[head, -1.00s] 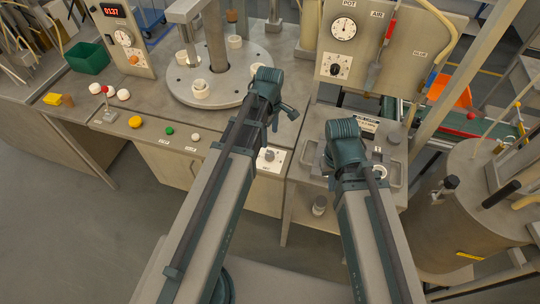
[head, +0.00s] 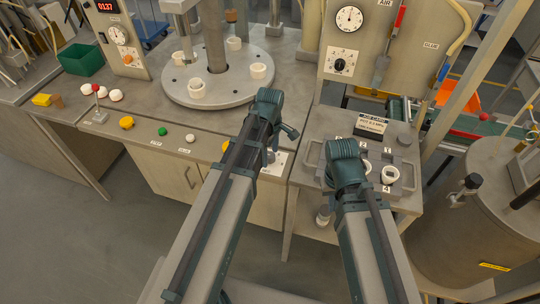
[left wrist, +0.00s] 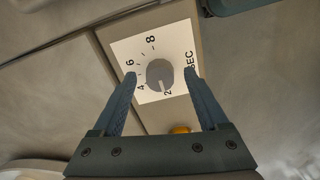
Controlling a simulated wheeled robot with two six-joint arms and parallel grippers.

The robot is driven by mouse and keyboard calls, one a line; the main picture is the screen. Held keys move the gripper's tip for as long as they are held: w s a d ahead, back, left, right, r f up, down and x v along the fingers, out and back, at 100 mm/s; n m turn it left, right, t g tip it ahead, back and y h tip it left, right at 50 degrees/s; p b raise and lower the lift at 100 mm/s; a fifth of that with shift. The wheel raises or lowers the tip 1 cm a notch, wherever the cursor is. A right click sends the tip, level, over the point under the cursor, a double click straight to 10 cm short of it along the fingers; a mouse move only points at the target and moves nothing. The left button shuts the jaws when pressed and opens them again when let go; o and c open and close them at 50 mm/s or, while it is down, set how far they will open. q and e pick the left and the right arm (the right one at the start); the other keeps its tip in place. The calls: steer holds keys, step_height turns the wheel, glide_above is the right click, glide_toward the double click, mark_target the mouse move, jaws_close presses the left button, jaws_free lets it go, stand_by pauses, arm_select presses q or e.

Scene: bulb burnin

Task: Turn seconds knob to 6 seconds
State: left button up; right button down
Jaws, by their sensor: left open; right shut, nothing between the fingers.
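The seconds knob (left wrist: 160,73) is a grey round knob on a white plate marked 2, 4, 6, 8 and SEC in the left wrist view. A light mark on its rim faces the 2. In the head view its white plate (head: 279,166) is on the bench front, mostly hidden by my left arm. My left gripper (left wrist: 160,76) is open, its fingertips on either side of the knob in the picture; contact cannot be made out. It shows in the head view (head: 271,155). My right gripper (head: 328,182) is shut and empty beside the numbered tray, its fingers mostly hidden.
Yellow (head: 127,122), green (head: 162,131) and white (head: 190,138) buttons line the bench edge left of the knob. A round turntable (head: 215,97) with white sockets stands behind. A numbered tray (head: 408,152) is at right; an upright panel (head: 345,45) stands behind it.

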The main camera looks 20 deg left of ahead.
arm_select(q)
jaws_close()
steer(key=shift+m, duration=0.4)
steer(key=m, duration=0.4)
steer(key=shift+m, duration=0.4)
steer(key=m, duration=1.2)
steer(key=shift+m, duration=0.4)
steer(key=m, duration=0.5)
steer(key=shift+m, duration=0.3)
